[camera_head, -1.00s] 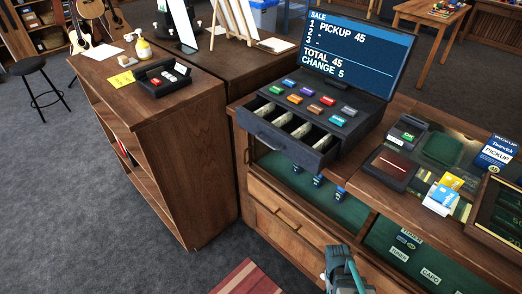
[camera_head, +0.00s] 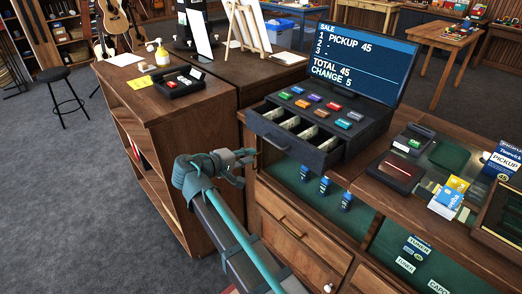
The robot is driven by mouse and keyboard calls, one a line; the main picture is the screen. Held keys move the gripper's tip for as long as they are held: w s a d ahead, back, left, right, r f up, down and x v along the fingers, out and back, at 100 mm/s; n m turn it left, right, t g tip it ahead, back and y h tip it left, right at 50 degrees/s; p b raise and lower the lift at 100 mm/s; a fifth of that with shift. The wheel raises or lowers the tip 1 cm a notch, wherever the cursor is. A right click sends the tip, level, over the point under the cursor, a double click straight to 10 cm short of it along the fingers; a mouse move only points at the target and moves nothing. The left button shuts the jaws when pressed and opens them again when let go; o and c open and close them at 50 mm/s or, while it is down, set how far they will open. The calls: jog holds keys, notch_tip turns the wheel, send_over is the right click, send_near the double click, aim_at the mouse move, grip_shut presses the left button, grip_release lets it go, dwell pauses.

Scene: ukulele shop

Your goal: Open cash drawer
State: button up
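The black cash drawer (camera_head: 319,158) is pulled out at the front of the register (camera_head: 338,108) on the glass-topped counter. Banknotes lie in its compartments. Its pull handle (camera_head: 275,144) is on the front face. The screen (camera_head: 362,66) above reads SALE, PICKUP 45, TOTAL 45, CHANGE 5. My gripper (camera_head: 244,157) is left of and a little below the drawer front, on my teal and grey arm. It appears apart from the handle, and nothing shows in it. Its fingers are small and turned, so I cannot tell whether they are open or shut.
Right of the register are a card reader (camera_head: 412,138), a brown wallet-like case (camera_head: 396,172) and cards (camera_head: 449,196). Open floor lies at left.

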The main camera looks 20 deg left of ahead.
aim_at(274, 144)
jog(key=shift+t+h, duration=0.4)
jog(key=shift+h, duration=0.1)
jog(key=p+x, duration=0.1)
jog(key=x, duration=0.2)
jog(key=r+x, duration=0.1)
jog(key=x, duration=0.3)
jog(key=r+p+x, duration=0.1)
jog(key=x, duration=0.3)
jog(key=shift+d+p, duration=0.3)
grip_shut()
